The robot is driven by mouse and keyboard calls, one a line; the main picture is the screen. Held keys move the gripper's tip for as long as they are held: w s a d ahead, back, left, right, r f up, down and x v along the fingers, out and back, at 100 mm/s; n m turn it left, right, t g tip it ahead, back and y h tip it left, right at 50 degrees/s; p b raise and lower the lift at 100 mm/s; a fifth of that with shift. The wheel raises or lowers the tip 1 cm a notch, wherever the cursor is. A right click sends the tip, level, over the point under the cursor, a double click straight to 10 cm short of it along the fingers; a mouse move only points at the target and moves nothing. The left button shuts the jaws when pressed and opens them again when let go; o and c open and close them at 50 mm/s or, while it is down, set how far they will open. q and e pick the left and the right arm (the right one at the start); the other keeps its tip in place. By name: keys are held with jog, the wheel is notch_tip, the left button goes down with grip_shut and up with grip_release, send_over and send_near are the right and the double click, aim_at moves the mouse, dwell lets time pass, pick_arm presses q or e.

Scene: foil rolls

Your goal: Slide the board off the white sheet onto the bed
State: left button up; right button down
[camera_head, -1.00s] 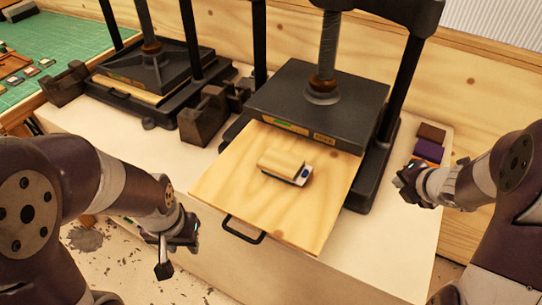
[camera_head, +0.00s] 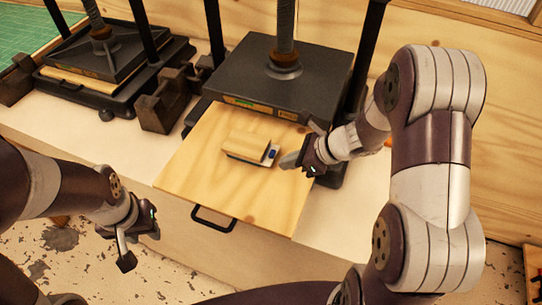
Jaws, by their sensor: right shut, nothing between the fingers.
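The board (camera_head: 246,144) is a small pale wooden block, lying flat near the middle of the bed. The white sheet (camera_head: 271,156) shows as a thin strip with a dark blue mark at the board's right end; the rest is hidden under the board. The bed (camera_head: 200,180) is a pale wooden plate with a black front handle, pulled out from under the press. My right gripper (camera_head: 288,161) is shut and empty, just right of the sheet over the bed; I cannot tell whether it touches either. My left gripper (camera_head: 136,245) is open and empty, left of the bed's handle.
The black press (camera_head: 275,80) stands behind the bed, its plate and posts close to my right gripper. A second press (camera_head: 105,65) and a dark metal block (camera_head: 160,105) are to the left. The bed's front half is clear.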

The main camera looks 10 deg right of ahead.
aim_at(260, 162)
jog(key=w+a, duration=0.1)
jog(key=w+a+p, duration=0.1)
jog(key=a, duration=0.1)
jog(key=shift+w+a+f, duration=0.25)
jog(key=shift+a+f, duration=0.05)
jog(key=shift+f, duration=0.1)
jog(key=shift+a, duration=0.15)
